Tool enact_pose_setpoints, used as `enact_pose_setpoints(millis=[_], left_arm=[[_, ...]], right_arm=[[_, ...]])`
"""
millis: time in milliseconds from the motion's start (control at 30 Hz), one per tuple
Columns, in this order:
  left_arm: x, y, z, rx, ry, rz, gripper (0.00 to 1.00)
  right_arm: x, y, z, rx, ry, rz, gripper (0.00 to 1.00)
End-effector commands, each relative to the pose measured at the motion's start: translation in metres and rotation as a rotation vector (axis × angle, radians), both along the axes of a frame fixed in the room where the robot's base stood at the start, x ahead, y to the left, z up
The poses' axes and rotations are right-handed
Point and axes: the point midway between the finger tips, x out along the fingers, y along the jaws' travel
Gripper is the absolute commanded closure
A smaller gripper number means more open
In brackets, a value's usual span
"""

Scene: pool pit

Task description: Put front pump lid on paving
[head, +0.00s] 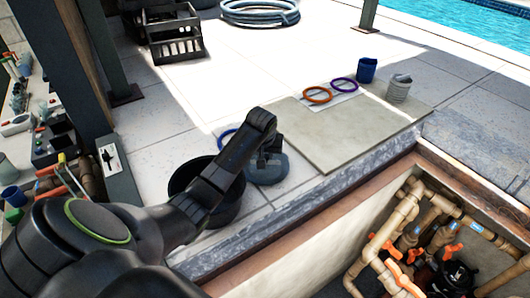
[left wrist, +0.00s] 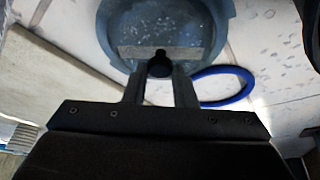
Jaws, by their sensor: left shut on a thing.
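The pump lid (head: 266,172) is a round, dark blue-grey disc at or just above the pale paving (head: 165,125), beside a black tub; I cannot tell whether it touches the slabs. My left gripper (head: 270,152) is over the lid and shut on its raised grip. In the left wrist view the lid (left wrist: 115,30) fills the top middle, with the two fingers (left wrist: 160,70) closing at a dark knob on its bar. My right gripper is not in view.
The black tub (head: 216,205) stands left of the lid, with a blue ring (head: 226,138) behind. A flat beige board (head: 335,135) lies to the right, with orange (head: 317,95) and purple rings near it. The pit with pipes (head: 395,225) opens at lower right. Bare paving lies further back.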

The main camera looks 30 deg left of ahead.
Motion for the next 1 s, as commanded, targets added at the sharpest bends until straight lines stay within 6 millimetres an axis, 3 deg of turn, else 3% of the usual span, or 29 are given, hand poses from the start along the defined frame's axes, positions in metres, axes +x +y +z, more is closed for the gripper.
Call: enact_pose_setpoints(millis=[333,367,533,833,1000], left_arm=[[0.0,0.0,-0.005,0.0,-0.001,0.0,0.97],[0.0,0.0,-0.005,0.0,-0.001,0.0,0.73],[0.0,0.0,-0.005,0.0,-0.001,0.0,0.51],[0.001,0.0,-0.004,0.0,0.0,0.0,0.5],[0.009,0.002,0.013,0.002,-0.001,-0.002,0.5]], right_arm=[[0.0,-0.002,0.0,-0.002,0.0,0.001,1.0],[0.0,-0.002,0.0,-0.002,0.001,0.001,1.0],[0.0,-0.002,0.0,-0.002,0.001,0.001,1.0],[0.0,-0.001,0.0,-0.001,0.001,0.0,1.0],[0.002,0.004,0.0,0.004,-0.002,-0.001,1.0]])
